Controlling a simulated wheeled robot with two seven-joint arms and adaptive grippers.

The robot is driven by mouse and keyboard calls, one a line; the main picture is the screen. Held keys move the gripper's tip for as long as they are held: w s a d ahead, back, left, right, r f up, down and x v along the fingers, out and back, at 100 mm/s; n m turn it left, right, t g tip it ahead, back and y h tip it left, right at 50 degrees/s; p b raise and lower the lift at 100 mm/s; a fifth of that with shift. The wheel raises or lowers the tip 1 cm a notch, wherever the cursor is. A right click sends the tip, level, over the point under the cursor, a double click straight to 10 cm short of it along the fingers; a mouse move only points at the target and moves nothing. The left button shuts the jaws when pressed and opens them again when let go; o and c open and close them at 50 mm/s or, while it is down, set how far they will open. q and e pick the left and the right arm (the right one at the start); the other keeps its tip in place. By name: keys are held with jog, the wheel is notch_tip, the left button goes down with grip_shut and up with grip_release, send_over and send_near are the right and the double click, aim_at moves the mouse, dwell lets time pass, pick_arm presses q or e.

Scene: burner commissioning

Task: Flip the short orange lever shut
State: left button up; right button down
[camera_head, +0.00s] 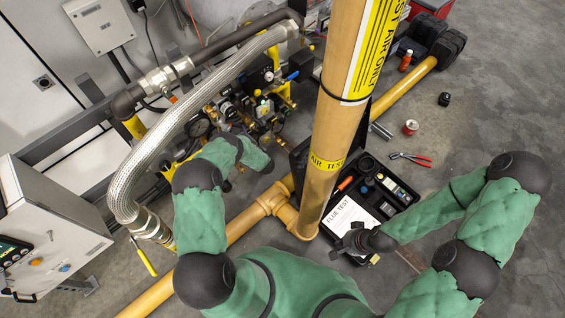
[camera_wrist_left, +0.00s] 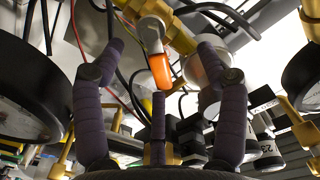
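The short orange lever (camera_wrist_left: 160,70) shows in the left wrist view, with a pale sleeve above its orange end. It hangs down from a brass fitting (camera_wrist_left: 172,28). My left gripper (camera_wrist_left: 161,48) is open, its dark fingers spread on either side of the lever, with a gap on each side. A third finger stands lower in the middle. In the head view my left arm reaches to the valve and gauge assembly (camera_head: 262,105); its fingertips are hard to make out there. My right gripper (camera_head: 355,240) is open over the flue test case, apparently empty.
A braided hose (camera_head: 150,150) arches beside my left arm. A thick upright yellow pipe (camera_head: 335,110) stands between my arms. Large dark gauges (camera_wrist_left: 30,95) flank the left gripper. Red-handled pliers (camera_head: 412,159) lie on the floor at right, where there is open room.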

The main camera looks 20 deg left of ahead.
pick_arm(q)
jog(key=s+d+r+m+h+p, duration=0.1)
jog(key=s+d+h+p, duration=0.2)
jog(key=d, duration=0.6)
jog(key=s+d+r+m+h+p, duration=0.1)
jog(key=s+d+h+p, duration=0.2)
jog(key=d+h, duration=0.3)
jog(key=s+d+r+m+g+h+p, duration=0.1)
jog(key=s+d+h+p, duration=0.2)
jog(key=d, duration=0.8)
jog(key=shift+d+h+p, duration=0.3)
jog(key=shift+h, duration=1)
jog(key=shift+w+f, duration=0.1)
